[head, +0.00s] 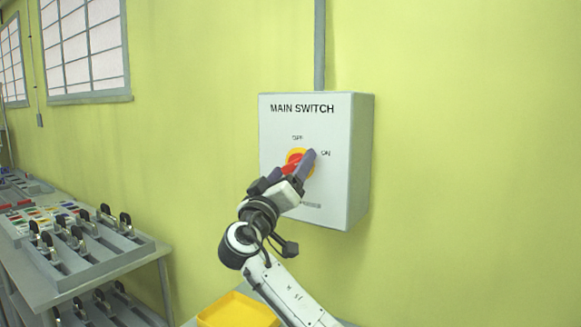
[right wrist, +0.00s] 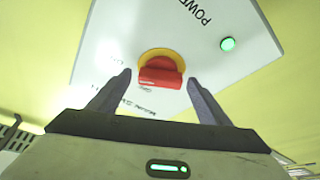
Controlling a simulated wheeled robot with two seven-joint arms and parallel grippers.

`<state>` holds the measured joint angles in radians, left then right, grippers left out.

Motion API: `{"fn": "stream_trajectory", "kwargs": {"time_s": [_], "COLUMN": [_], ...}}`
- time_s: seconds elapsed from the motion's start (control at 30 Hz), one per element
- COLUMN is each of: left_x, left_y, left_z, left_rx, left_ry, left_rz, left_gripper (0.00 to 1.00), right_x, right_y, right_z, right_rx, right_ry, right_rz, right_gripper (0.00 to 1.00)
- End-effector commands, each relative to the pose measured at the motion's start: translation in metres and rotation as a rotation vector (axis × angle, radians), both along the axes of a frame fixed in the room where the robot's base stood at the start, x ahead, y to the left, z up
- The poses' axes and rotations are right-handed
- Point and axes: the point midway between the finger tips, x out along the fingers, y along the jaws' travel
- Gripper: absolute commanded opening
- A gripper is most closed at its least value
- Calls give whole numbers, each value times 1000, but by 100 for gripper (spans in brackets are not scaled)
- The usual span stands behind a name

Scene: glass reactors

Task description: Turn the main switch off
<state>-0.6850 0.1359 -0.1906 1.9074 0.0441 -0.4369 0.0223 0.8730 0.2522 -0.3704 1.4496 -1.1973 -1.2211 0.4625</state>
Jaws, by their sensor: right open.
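The main switch box (head: 275,130) is a light grey cabinet on the yellow-green wall, labelled MAIN SWITCH, with OFF and ON marks. Its red knob (head: 293,160) sits on a yellow disc and is partly hidden by my right gripper (head: 295,168). In the right wrist view the red knob (right wrist: 161,73) lies between and beyond the two fingertips of my right gripper (right wrist: 158,78). The fingers are apart, with a gap visible on both sides of the knob. I cannot tell exactly which mark the knob points to. My left gripper is not in view.
A green light (right wrist: 228,44) glows on the box face beside the word POWER. A yellow bin (head: 238,311) stands below the box. A bench (head: 150,252) with trays of black-handled items is at the left. A grey conduit (head: 319,45) runs up from the box.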

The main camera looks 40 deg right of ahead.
Motion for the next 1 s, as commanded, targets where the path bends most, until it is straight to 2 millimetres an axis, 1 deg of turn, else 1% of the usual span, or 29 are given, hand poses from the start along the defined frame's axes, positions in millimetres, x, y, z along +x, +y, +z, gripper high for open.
{"fn": "stream_trajectory", "kwargs": {"time_s": [0.13,0.17,0.3,0.4,0.6,0.77,1.0], "left_x": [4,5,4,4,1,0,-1], "left_y": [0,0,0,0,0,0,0], "left_z": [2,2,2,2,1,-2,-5], "left_rx": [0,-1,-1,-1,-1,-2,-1], "left_ry": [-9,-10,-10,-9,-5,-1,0], "left_rz": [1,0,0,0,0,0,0], "left_gripper": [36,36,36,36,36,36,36], "right_x": [0,0,0,0,0,-1,-1], "right_y": [0,0,0,0,0,0,1], "right_z": [0,0,0,0,0,-1,0], "right_rx": [1,1,1,1,-4,-21,-83], "right_ry": [-1,-1,-1,-1,10,57,206], "right_rz": [0,0,0,0,1,1,2], "right_gripper": [72,68,45,30,30,30,30]}}
